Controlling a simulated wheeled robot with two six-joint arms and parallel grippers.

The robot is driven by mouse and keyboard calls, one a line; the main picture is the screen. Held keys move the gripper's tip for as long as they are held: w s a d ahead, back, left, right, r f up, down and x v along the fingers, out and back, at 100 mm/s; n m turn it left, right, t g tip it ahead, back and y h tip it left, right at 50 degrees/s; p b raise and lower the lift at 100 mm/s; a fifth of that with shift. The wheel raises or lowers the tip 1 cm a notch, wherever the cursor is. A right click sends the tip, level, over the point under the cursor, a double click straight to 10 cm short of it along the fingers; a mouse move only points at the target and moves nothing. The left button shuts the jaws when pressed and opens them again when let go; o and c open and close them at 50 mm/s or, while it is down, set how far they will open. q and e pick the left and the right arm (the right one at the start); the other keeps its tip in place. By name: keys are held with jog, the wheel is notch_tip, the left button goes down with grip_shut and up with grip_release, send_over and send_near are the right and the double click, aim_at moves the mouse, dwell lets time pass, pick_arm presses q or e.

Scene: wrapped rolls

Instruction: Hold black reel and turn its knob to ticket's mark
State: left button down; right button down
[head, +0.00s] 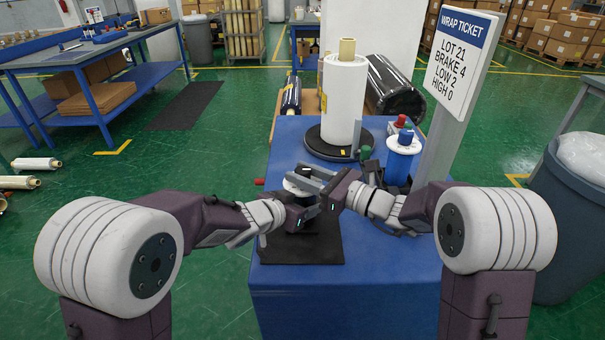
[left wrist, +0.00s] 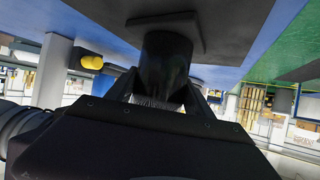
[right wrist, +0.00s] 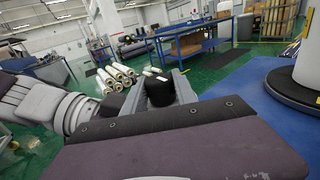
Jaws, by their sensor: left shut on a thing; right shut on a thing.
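The black reel (left wrist: 166,68) stands upright on a black mat (head: 325,250) at the blue table's front. My left gripper (head: 300,212) is shut on its body, low down. A pale dial (head: 297,186) shows on top of the reel, partly covered by the fingers. My right gripper (head: 308,174) is shut on the black knob (right wrist: 158,90) above it; a small pale mark shows on the knob. The dial's numbers are hidden or too small to read. The wrap ticket (head: 459,55) reads LOT 21, BRAKE 4, LOW 2, HIGH 0.
A large white roll (head: 343,100) stands on a black turntable (head: 325,148) behind my grippers. A blue reel with a white top (head: 403,148) stands at the right, near the ticket's post (head: 437,150). A grey bin (head: 575,220) is right of the table. The table's front right is clear.

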aim_at(308, 177)
jog(key=m+t+h, duration=0.2)
jog(key=shift+a+r+t, duration=0.1)
jog(key=shift+a+t, duration=0.05)
jog(key=shift+t, duration=0.25)
jog(key=shift+m+t+h, duration=0.5)
jog(key=shift+m+h, duration=0.1)
jog(key=shift+h, duration=0.1)
jog(key=c, duration=1)
grip_release()
jog(key=shift+o, duration=0.2)
jog(key=v, duration=0.7)
jog(key=shift+w, duration=0.2)
jog(key=shift+s+d, duration=0.35)
jog(key=shift+s, duration=0.05)
